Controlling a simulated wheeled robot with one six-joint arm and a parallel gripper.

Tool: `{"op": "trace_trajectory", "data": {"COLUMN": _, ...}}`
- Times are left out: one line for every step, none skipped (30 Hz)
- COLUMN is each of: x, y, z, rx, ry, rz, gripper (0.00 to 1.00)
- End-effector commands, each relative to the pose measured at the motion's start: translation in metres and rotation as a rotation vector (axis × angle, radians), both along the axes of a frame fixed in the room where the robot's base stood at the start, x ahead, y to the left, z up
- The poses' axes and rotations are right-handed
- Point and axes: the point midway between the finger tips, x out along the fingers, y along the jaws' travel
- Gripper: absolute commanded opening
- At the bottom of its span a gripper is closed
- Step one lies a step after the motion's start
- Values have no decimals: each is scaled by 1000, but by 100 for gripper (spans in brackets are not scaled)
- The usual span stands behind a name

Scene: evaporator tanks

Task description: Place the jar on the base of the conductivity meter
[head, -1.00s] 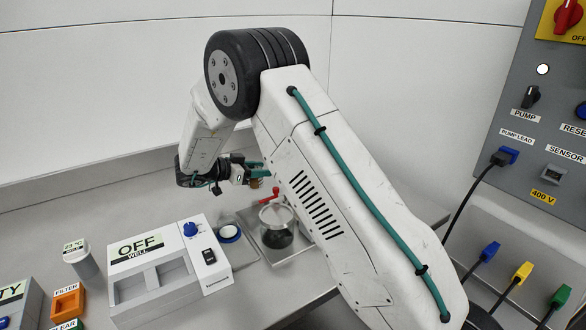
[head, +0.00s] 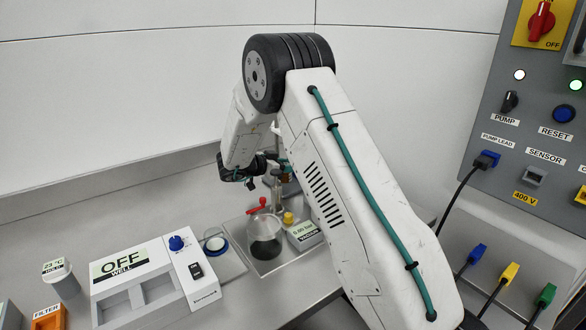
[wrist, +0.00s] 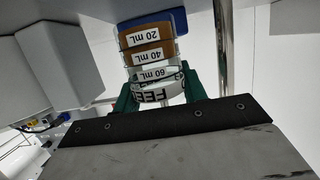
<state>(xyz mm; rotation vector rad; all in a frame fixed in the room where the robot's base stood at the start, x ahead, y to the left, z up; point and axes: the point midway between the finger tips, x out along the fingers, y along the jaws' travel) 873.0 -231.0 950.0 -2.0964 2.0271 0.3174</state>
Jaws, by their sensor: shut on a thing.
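My gripper (head: 283,167) is above the far side of the metal tray in the head view, partly hidden by my arm. In the wrist view its teal fingers (wrist: 158,98) are shut on the jar (wrist: 148,57). The jar has 20, 40 and 60 mL marks, a FEED label and brown contents. A blue part shows at its far end. I cannot make out the jar in the head view. A grey box (head: 8,316) is cut off at the lower left edge; it looks like the conductivity meter. Its base is not in view.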

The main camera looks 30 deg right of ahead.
Motion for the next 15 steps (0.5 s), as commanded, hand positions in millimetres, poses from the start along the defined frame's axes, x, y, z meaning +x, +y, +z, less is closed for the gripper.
{"op": "trace_trajectory", "data": {"x": 0, "y": -11, "z": 0, "rx": 0, "ry": 0, "rz": -2, "gripper": 10}}
{"op": "trace_trajectory", "data": {"x": 0, "y": -17, "z": 0, "rx": 0, "ry": -1, "rz": -3, "gripper": 10}}
{"op": "trace_trajectory", "data": {"x": 0, "y": -24, "z": 0, "rx": 0, "ry": -1, "rz": -3, "gripper": 10}}
{"op": "trace_trajectory", "data": {"x": 0, "y": -22, "z": -7, "rx": 0, "ry": 3, "rz": 0, "gripper": 10}}
{"op": "trace_trajectory", "data": {"x": 0, "y": -21, "z": -11, "rx": 0, "ry": 4, "rz": 0, "gripper": 10}}
{"op": "trace_trajectory", "data": {"x": 0, "y": -21, "z": -14, "rx": -1, "ry": 2, "rz": 1, "gripper": 10}}
{"op": "trace_trajectory", "data": {"x": 0, "y": -20, "z": -15, "rx": -1, "ry": 0, "rz": 0, "gripper": 10}}
{"op": "trace_trajectory", "data": {"x": 0, "y": -21, "z": -15, "rx": -1, "ry": 0, "rz": 0, "gripper": 10}}
{"op": "trace_trajectory", "data": {"x": 0, "y": -21, "z": -15, "rx": -1, "ry": -1, "rz": 0, "gripper": 10}}
{"op": "trace_trajectory", "data": {"x": 0, "y": -21, "z": -15, "rx": -1, "ry": -1, "rz": 0, "gripper": 10}}
{"op": "trace_trajectory", "data": {"x": 0, "y": -21, "z": -15, "rx": -1, "ry": -1, "rz": 0, "gripper": 10}}
{"op": "trace_trajectory", "data": {"x": 0, "y": -20, "z": -15, "rx": -1, "ry": -1, "rz": 0, "gripper": 10}}
{"op": "trace_trajectory", "data": {"x": 0, "y": -20, "z": -15, "rx": -1, "ry": -1, "rz": 0, "gripper": 10}}
{"op": "trace_trajectory", "data": {"x": 0, "y": -20, "z": -15, "rx": -1, "ry": -1, "rz": 0, "gripper": 10}}
{"op": "trace_trajectory", "data": {"x": 0, "y": -20, "z": -16, "rx": -1, "ry": 0, "rz": 0, "gripper": 10}}
